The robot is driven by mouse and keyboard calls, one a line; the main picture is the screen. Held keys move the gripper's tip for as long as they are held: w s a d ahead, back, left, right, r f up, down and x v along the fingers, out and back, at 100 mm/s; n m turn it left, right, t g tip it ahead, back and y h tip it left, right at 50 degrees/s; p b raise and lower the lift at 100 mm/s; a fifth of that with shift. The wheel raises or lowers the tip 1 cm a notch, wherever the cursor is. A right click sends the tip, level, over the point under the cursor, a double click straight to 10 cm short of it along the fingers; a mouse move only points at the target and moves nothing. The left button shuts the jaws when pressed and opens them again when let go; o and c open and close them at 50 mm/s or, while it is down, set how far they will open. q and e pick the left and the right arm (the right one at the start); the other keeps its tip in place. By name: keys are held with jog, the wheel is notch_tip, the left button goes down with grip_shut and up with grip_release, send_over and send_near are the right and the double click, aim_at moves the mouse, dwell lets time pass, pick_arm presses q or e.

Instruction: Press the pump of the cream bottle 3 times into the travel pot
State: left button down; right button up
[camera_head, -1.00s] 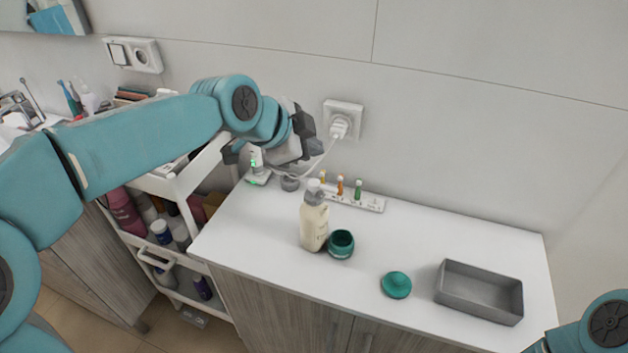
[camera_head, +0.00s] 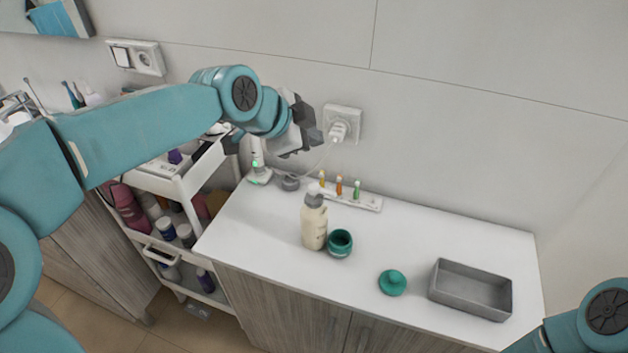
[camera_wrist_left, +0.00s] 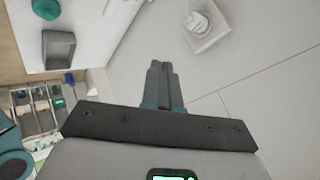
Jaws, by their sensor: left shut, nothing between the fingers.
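The cream bottle (camera_head: 314,228), pale with a grey pump head, stands upright on the white counter. The teal travel pot (camera_head: 340,243) stands open just right of it, its mouth facing up. A teal lid (camera_head: 392,282) lies apart, further right. My left gripper (camera_head: 314,127) is above the back of the counter, near the wall and behind the bottle, clear of bottle and pot. In the left wrist view its fingers (camera_wrist_left: 161,75) are together and empty. My right arm shows only at the lower right corner; its gripper is out of frame.
A grey tray (camera_head: 470,289) sits at the counter's right. A toothbrush-head rack (camera_head: 349,196) stands behind the bottle; a charger (camera_head: 259,172) is at the back left. A plugged wall socket (camera_head: 342,124) is close to my left gripper. A loaded cart (camera_head: 178,187) stands left.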

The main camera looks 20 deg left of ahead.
pick_arm(q)
jog(key=shift+w+f, duration=0.1)
jog(key=b, duration=0.6)
send_over(311, 189)
notch_tip(311, 189, down, 8)
jog(key=shift+r, duration=0.1)
jog(key=shift+w+f+b, duration=0.1)
jog(key=shift+f+b, duration=0.4)
jog(key=shift+b, duration=0.1)
jog(key=shift+r, duration=0.15)
dwell(0.9)
